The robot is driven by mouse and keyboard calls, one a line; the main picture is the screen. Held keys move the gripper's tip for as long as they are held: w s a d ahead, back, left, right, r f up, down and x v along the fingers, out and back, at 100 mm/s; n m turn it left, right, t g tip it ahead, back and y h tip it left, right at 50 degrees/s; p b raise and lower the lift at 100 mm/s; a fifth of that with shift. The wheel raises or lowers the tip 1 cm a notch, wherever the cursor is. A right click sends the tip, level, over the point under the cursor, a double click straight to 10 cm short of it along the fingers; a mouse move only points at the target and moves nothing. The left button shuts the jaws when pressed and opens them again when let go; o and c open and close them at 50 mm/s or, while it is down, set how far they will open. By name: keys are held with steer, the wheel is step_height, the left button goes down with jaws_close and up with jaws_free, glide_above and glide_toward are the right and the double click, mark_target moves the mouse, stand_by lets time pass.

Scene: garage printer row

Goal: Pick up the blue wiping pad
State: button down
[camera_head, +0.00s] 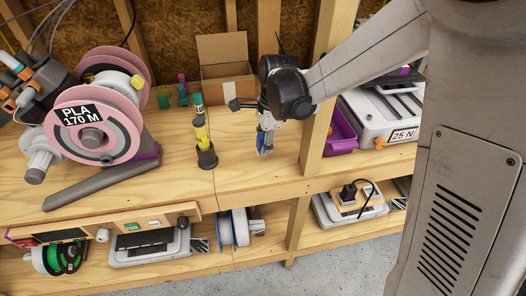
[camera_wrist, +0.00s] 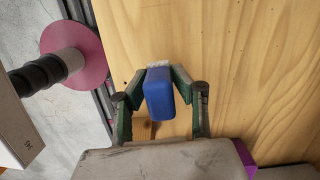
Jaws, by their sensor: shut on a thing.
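The blue wiping pad (camera_wrist: 160,100) sits between the two fingers of my gripper (camera_wrist: 161,76) in the wrist view. It is a blue block with a whitish fringe at its far end. The green fingers close on it from both sides. In the head view, my gripper (camera_head: 265,146) points down over the wooden bench, and only a little blue (camera_head: 261,136) shows between the fingers. I cannot tell whether the pad still touches the bench top.
A stack of dark, yellow and green pieces (camera_head: 205,150) stands close left of my gripper. An open cardboard box (camera_head: 224,70) is behind it. A wooden post (camera_head: 318,120) and a purple bin (camera_head: 341,133) are to the right. Pink spools (camera_head: 92,130) fill the left side.

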steer(key=s+d+r, duration=0.1)
steer(key=s+r, duration=0.5)
steer(key=s, duration=0.5)
steer(key=shift+s+d+r+p, duration=0.25)
steer(key=shift+d+r+p, duration=0.1)
